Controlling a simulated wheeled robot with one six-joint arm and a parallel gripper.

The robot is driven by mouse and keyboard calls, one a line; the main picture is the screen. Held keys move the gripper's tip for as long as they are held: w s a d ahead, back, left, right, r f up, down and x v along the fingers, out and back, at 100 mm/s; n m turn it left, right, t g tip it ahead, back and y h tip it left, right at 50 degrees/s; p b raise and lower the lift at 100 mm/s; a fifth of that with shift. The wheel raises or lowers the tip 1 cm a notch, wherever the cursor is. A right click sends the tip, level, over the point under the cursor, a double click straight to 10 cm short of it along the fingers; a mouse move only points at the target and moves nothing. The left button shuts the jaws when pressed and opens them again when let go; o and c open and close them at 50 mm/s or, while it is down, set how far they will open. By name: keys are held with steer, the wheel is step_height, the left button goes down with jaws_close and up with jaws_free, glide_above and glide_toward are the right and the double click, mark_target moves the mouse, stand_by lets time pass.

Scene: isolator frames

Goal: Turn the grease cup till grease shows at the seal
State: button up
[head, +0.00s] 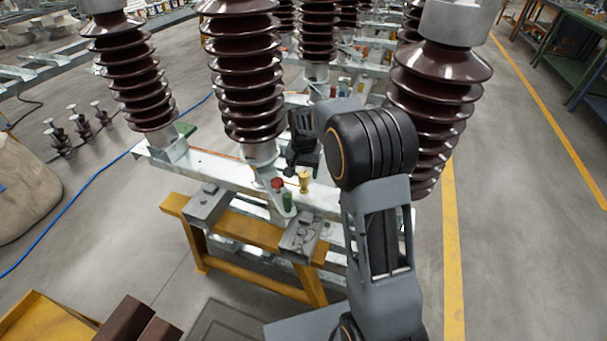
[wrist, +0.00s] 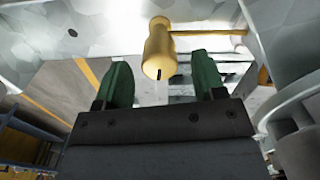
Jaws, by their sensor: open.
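The brass-yellow grease cup (head: 304,182) stands on the galvanized steel beam in the head view, near the foot of the middle brown insulator. In the wrist view the cup (wrist: 158,48) is a short yellow cylinder with a dark slot at its near end. A thin yellow rod runs right from behind it. My gripper (wrist: 166,75) is open, with its two green fingers apart and empty. The cup appears between the fingers' lines, around and beyond their tips. I see no contact. In the head view my dark gripper is close to the cup. I cannot make out grease or the seal.
A red knob (head: 277,184) and a green cylinder (head: 287,201) sit just left of the cup. Tall brown ribbed insulators (head: 243,80) rise close around my arm. A yellow trestle (head: 262,233) supports the beam (head: 225,170). Open floor lies to the right.

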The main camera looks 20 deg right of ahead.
mark_target(304, 174)
step_height(304, 174, up, 12)
steer(key=shift+p, duration=0.4)
steer(key=shift+f, duration=0.1)
steer(key=s+r+n+t+p, duration=0.1)
steer(key=s+r+n+p, duration=0.1)
steer(key=s, duration=0.9)
steer(key=s+r+n+t+p, duration=0.2)
steer(key=s+n+p, duration=0.1)
steer(key=s, duration=0.9)
steer(key=shift+s+a+n+t, duration=0.15)
steer(key=shift+a+n+t, duration=0.15)
steer(key=shift+a+n, duration=0.15)
